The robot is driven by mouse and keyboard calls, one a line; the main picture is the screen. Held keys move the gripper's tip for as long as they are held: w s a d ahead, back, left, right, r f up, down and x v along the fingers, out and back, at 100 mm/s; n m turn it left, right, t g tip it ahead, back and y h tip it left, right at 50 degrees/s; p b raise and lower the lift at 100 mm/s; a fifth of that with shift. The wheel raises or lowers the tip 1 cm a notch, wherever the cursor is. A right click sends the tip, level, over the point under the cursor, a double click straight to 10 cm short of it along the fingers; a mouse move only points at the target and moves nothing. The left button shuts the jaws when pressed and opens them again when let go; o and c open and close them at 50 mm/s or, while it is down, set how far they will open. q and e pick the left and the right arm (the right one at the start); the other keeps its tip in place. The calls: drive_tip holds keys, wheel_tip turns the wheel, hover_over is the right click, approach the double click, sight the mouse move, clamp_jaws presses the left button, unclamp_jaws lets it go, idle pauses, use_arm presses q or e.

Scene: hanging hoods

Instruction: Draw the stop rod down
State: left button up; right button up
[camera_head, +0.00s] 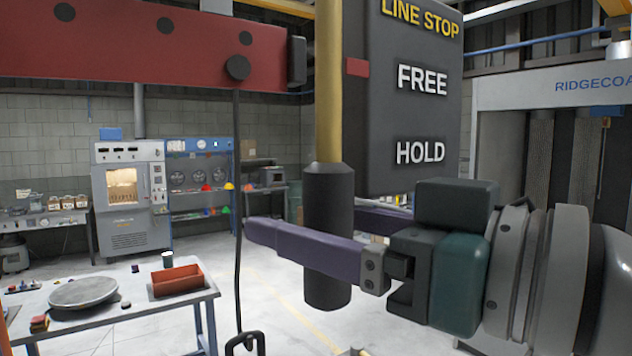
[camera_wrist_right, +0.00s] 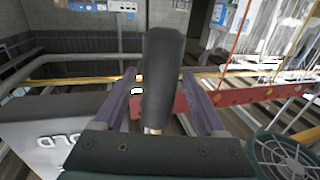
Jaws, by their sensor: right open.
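The stop rod (camera_head: 328,85) is a yellow vertical bar with a thick black cylindrical grip (camera_head: 327,190) at its lower end. A dark box (camera_head: 412,120) beside it reads LINE STOP, FREE and HOLD. A small red tab (camera_head: 357,67) shows at the box's left edge, near the height of FREE. My right gripper (camera_head: 312,225) is open, with one purple finger in front of the black grip and the other behind it. In the right wrist view, the grip (camera_wrist_right: 162,80) stands between the fingers (camera_wrist_right: 160,88), with gaps on both sides. My left gripper is out of view.
A red beam (camera_head: 150,40) crosses the upper left, with a dark cord (camera_head: 238,200) hanging from it. A work table (camera_head: 110,310) holds a red bin (camera_head: 177,280) and a round grey plate (camera_head: 83,291). The floor beyond is mostly clear.

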drive_tip(key=shift+p+x, duration=0.3)
drive_tip(key=shift+x, duration=0.65)
clamp_jaws()
idle(0.8)
